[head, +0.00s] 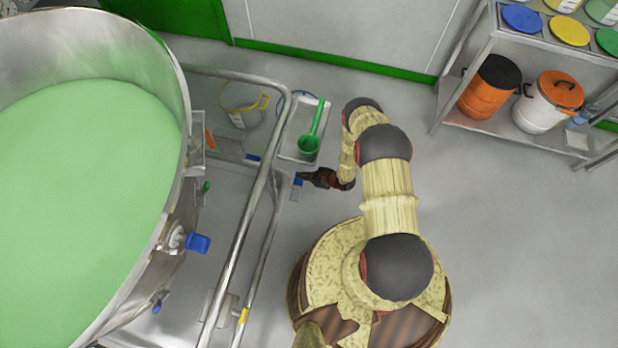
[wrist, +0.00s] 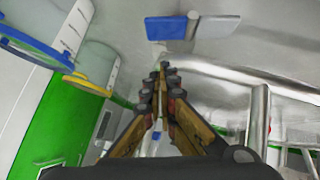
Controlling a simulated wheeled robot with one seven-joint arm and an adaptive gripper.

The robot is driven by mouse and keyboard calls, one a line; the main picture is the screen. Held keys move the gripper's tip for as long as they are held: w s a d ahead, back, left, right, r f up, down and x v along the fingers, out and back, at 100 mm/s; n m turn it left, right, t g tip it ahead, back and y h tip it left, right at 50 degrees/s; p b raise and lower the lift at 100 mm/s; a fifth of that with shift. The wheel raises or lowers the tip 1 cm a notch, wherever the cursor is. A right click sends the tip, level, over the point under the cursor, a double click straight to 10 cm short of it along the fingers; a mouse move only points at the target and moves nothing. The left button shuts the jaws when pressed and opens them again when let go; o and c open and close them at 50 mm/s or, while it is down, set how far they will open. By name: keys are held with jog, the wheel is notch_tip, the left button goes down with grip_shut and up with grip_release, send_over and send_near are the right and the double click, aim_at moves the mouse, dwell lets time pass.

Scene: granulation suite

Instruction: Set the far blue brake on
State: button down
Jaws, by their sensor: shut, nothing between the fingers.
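A small blue tab (head: 298,182), which looks like the far blue brake, sits at the outer side of the steel trolley frame in the head view.
A large steel bowl of green material (head: 80,190) stands on the left. A steel rail (head: 248,230) runs near the gripper. A shelf rack (head: 450,100) with tubs stands right. Floor at right is clear.

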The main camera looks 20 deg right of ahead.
aim_at(300, 180)
jog(key=b+x, duration=0.1)
jog(key=x, duration=0.2)
jog(key=shift+w+a+f, duration=0.1)
jog(key=shift+a+f, duration=0.05)
jog(key=shift+f, duration=0.2)
jog(key=shift+w+d+f+b, duration=0.2)
jog(key=shift+f+b, duration=0.2)
jog(key=shift+f, duration=0.2)
jog(key=shift+w+d+f+b, duration=0.15)
jog(key=shift+f+b, duration=0.25)
jog(key=shift+f, duration=0.2)
jog(key=shift+w+f+b, duration=0.15)
jog(key=shift+f+b, duration=0.15)
jog(key=shift+f, duration=0.2)
jog(key=shift+w, duration=0.1)
